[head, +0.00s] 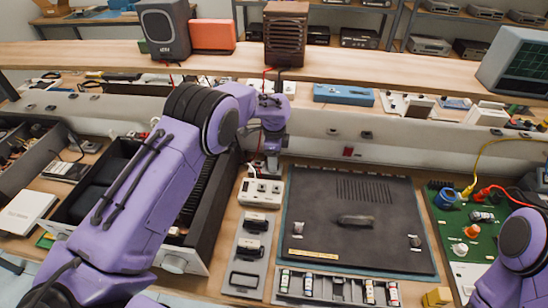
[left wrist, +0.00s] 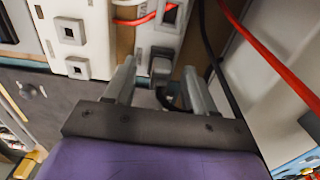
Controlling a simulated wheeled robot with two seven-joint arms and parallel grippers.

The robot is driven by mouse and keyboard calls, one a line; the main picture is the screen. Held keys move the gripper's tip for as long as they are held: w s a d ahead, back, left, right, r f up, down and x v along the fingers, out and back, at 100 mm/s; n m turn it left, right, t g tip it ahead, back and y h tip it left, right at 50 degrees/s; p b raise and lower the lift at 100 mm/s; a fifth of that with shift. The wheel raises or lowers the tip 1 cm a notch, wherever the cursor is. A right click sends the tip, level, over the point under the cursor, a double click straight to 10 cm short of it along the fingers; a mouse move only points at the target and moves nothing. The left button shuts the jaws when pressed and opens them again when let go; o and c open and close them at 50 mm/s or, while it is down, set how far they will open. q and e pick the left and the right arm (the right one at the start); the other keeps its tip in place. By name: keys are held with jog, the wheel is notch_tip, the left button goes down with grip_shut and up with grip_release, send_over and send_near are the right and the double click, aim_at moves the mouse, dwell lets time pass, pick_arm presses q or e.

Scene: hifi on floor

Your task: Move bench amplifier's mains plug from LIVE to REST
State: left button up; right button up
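A white socket strip (head: 261,193) stands on the bench below my left gripper (head: 270,160). In the left wrist view, the strip's pale faces with square sockets (left wrist: 72,32) show at upper left. A small grey plug (left wrist: 161,64) with a dark cable lies between and just beyond the fingertips of my left gripper (left wrist: 158,76). The fingers are apart, with gaps beside the plug. I cannot read LIVE or REST labels. An open black chassis with fins (head: 207,195), possibly the amplifier, is left of the strip, partly behind my left arm. My right gripper is outside the view.
A dark slotted panel (head: 350,205) lies right of the strip. A grey plate with black fittings (head: 247,255) is in front of it. A green board with cables (head: 470,235) is at right. A wooden shelf (head: 390,68) crosses behind. Red and black cables run near my left gripper.

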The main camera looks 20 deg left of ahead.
pick_arm(q)
notch_tip(320, 180, up, 16)
jog(key=p, duration=0.4)
jog(key=shift+f, duration=0.2)
dwell(0.4)
